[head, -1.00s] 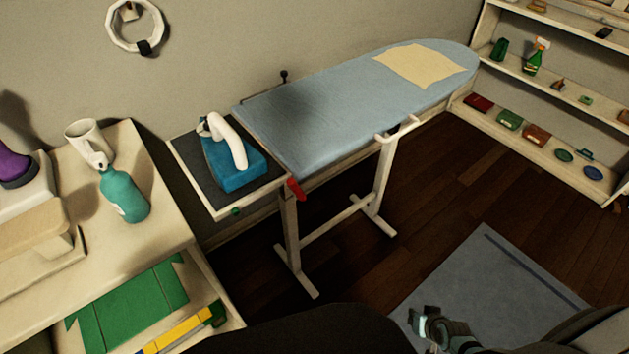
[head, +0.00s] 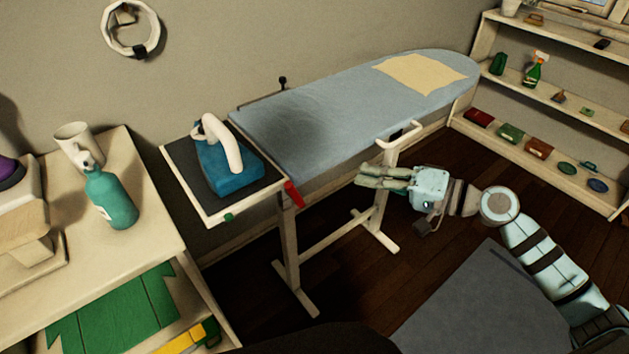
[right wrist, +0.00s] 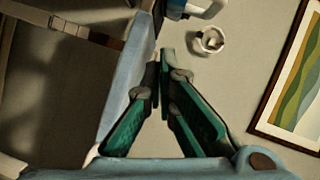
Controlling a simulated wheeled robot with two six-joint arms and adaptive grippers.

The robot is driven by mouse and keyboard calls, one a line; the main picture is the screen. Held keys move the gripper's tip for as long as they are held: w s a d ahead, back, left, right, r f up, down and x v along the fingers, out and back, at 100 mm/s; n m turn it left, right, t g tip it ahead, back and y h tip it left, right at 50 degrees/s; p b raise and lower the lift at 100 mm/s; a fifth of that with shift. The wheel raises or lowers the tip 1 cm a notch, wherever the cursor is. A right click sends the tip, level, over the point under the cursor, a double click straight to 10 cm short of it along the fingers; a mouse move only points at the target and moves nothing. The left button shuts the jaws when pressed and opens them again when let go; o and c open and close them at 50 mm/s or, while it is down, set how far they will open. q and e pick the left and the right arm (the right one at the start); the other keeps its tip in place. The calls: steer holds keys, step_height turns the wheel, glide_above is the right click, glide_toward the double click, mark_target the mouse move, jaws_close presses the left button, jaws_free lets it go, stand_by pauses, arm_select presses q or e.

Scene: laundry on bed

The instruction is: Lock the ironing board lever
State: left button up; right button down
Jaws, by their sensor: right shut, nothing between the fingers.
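The ironing board (head: 330,115) stands against the wall with a blue-grey cover. Its red lever (head: 293,195) hangs at the board's near left corner, beside the iron rest. My right gripper (head: 360,176) is in front of the board's right leg, its fingers pointing left toward the lever, well apart from it. In the right wrist view its fingers (right wrist: 160,62) are together and hold nothing. The board's edge (right wrist: 125,105) runs along the left of the fingers there. The lever cannot be made out in the wrist view. My left gripper is not in view.
A blue iron (head: 228,165) sits on the dark rest (head: 185,160) at the board's left end. A cabinet (head: 150,240) with a teal bottle (head: 112,200) stands at left. A shelf (head: 540,85) stands at right. A white handle (head: 400,136) juts out above my gripper.

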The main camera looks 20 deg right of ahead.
mark_target(288, 187)
steer(key=x, duration=1)
steer(key=shift+s+a+f+p, duration=0.2)
steer(key=shift+s+a+f, duration=0.2)
steer(key=shift+s+a, duration=0.25)
steer(key=shift+s+a+f+p, duration=0.15)
steer(key=shift+s+a+f, duration=0.3)
steer(key=shift+a, duration=0.35)
steer(key=shift+r, duration=0.1)
steer(key=shift+s+r, duration=0.1)
steer(key=shift+a+n+p, duration=0.15)
steer(key=shift+n+p, duration=0.15)
steer(key=shift+p, duration=0.2)
